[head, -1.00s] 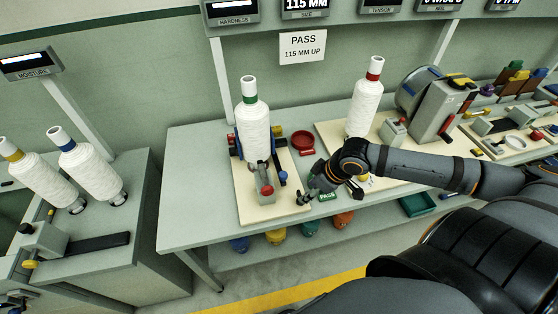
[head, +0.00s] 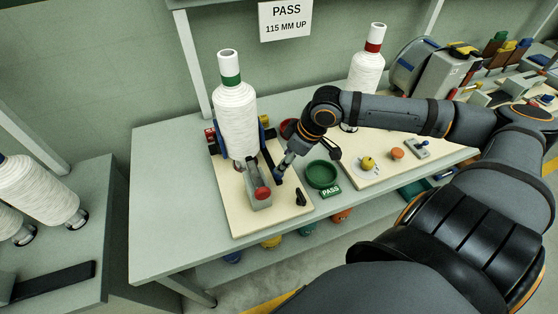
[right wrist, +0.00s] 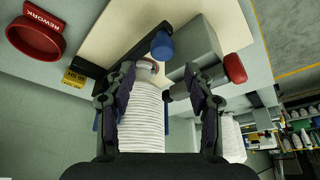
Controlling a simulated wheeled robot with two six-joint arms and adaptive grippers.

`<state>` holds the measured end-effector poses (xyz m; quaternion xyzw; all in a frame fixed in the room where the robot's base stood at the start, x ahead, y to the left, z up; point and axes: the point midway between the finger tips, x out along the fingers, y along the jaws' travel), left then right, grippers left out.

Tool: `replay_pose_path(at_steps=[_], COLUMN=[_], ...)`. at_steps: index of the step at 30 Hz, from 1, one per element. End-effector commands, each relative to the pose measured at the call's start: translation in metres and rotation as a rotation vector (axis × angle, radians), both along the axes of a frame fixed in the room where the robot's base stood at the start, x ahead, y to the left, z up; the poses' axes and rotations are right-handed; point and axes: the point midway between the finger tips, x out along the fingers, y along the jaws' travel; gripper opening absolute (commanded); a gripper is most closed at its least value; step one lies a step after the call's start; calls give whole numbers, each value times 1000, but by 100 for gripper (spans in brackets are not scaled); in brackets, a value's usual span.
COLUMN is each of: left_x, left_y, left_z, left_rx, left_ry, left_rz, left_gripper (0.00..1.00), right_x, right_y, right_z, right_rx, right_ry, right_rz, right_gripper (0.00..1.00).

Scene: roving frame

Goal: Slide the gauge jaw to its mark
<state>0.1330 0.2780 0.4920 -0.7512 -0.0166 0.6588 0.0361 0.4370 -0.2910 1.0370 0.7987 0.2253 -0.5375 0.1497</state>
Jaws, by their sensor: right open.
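The gauge stands on a cream board (head: 235,212) at the left of the bench. It has a grey block (head: 257,203) with a red knob (head: 263,193), a dark rail (head: 270,163) and a blue knob (head: 280,176). I cannot tell which part is the jaw, and no mark is readable. A white yarn cone (head: 236,120) with a green band stands upright behind the block.
A green PASS dish (head: 321,175) is right of the board. A red REWORK dish (right wrist: 35,38) shows in the wrist view. A red-banded cone (head: 366,75) stands farther right. A wall sign (head: 286,21) reads PASS, 115 MM UP.

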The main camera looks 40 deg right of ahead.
Motion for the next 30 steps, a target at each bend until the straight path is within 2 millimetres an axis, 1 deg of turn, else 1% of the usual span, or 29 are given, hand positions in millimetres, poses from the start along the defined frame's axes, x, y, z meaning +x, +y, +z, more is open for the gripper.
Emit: replay_pose_path(at_steps=[1,2,4,5,9,11,12,16,21,24,29,30], left_x=[6,8,3,-2,-32,-40,-42,-39,-21,-14,-15,-16], left_y=[0,0,0,0,1,1,1,1,1,1,1,1], left_z=[-22,-20,-24,-27,-42,-46,-45,-47,-47,-46,-46,-46], left_rx=[0,0,0,0,0,1,1,1,1,1,1,1], left_ry=[-8,-9,-1,6,49,62,66,60,33,22,24,25], left_rz=[-1,0,0,0,2,3,2,2,2,1,1,1], left_gripper=[40,40,40,40,40,40,40,40,40,40,40,40], right_x=[2,3,5,6,9,11,12,15,17,17,17,17], right_y=[2,3,3,3,7,9,9,10,11,12,11,11], right_z=[-15,-13,-16,-18,-29,-32,-35,-44,-51,-51,-51,-51], right_rx=[5,7,9,7,8,10,8,5,1,0,-1,-1], right_ry=[-5,-5,-6,-7,-5,-2,-3,-2,-1,0,1,1], right_rz=[3,0,-2,-1,0,1,1,0,1,1,1,1], right_gripper=[54,54,54,54,54,54,54,54,54,54,54,52])
